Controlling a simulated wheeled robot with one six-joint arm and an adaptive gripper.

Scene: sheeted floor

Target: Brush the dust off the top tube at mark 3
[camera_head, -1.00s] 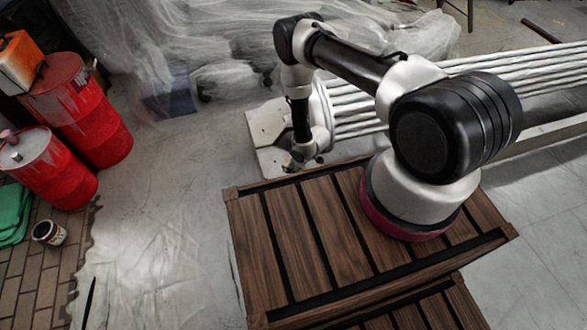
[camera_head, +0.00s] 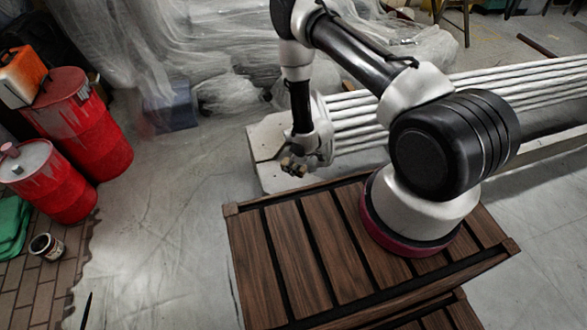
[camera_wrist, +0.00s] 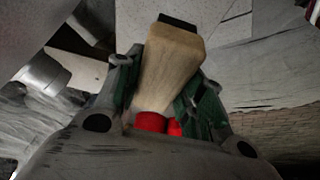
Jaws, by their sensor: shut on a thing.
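A stack of long pale tubes (camera_head: 440,98) runs from the centre to the upper right in the head view, its left end near a pale plate (camera_head: 264,140). I cannot make out mark 3 or dust on the top tube. My gripper (camera_head: 294,167) is beside the plate and the tubes' left end, above the near side. In the wrist view my gripper (camera_wrist: 160,78) is shut on a pale wooden brush (camera_wrist: 172,62) with a dark end. The brush's bristles cannot be told clearly. The brush appears apart from the tubes.
A slatted wooden crate (camera_head: 285,250) stands under my arm's base. Red drums (camera_head: 82,120) and a small can (camera_head: 45,246) are at the left. Plastic sheeting (camera_head: 190,50) covers things behind. The sheeted floor (camera_head: 165,230) between the drums and crate is clear.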

